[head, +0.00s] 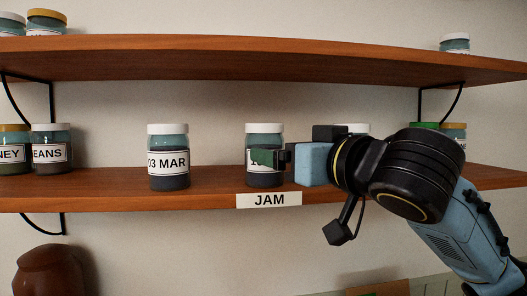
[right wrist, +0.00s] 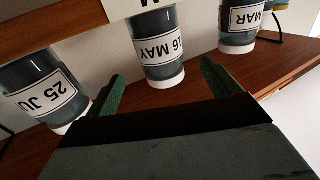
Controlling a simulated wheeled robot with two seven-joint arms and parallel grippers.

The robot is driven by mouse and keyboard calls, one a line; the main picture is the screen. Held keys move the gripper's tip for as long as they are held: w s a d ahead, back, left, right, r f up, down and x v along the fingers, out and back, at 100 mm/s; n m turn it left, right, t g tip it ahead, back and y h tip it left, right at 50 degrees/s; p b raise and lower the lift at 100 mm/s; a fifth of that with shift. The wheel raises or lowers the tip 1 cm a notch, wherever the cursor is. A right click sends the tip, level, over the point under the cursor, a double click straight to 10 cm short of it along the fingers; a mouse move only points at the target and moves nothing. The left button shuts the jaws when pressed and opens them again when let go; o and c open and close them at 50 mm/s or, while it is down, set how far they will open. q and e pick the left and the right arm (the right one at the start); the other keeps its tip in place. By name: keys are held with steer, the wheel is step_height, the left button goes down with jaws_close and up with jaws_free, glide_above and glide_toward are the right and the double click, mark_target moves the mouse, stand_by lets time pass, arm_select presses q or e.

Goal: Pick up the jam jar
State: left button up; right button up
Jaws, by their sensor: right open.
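The JAM tag (head: 269,200) is on the lower shelf's front edge. Above it stands a white-lidded jar of dark filling (head: 264,179), its label partly covered by my right gripper (head: 270,157). In the right wrist view, which is upside down, this jar reads 16 MAY (right wrist: 163,48). It stands upright between and beyond the green fingertips of my open right gripper (right wrist: 160,82), with no visible grip on it. Similar jars flank it: 03 MAR (head: 169,162) to its left, and 25 JU (right wrist: 42,88), whose white lid (head: 357,128) shows behind my gripper. My left gripper is out of view.
The lower shelf (head: 100,190) also holds jars at the left, one reading EANS (head: 50,153), and green- and tan-lidded jars at the right (head: 454,129). The upper shelf (head: 250,58) runs above. Bare shelf separates the 03 MAR and middle jars.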

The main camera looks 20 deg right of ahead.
mark_target(260, 146)
steer(key=w, duration=0.4)
steer(key=shift+w+a+p, duration=0.35)
steer(key=shift+w, duration=0.4)
steer(key=w+p, duration=0.1)
steer(key=w, duration=0.1)
steer(key=w+a+p, duration=0.1)
steer(key=w, duration=0.1)
steer(key=shift+w+r, duration=0.1)
steer(key=shift+w, duration=0.25)
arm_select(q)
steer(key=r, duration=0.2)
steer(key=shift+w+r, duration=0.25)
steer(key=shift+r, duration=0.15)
arm_select(e)
steer(key=c, duration=1.3)
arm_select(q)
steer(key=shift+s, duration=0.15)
arm_select(e)
steer(key=shift+c, duration=0.2)
steer(key=shift+s+r, duration=0.1)
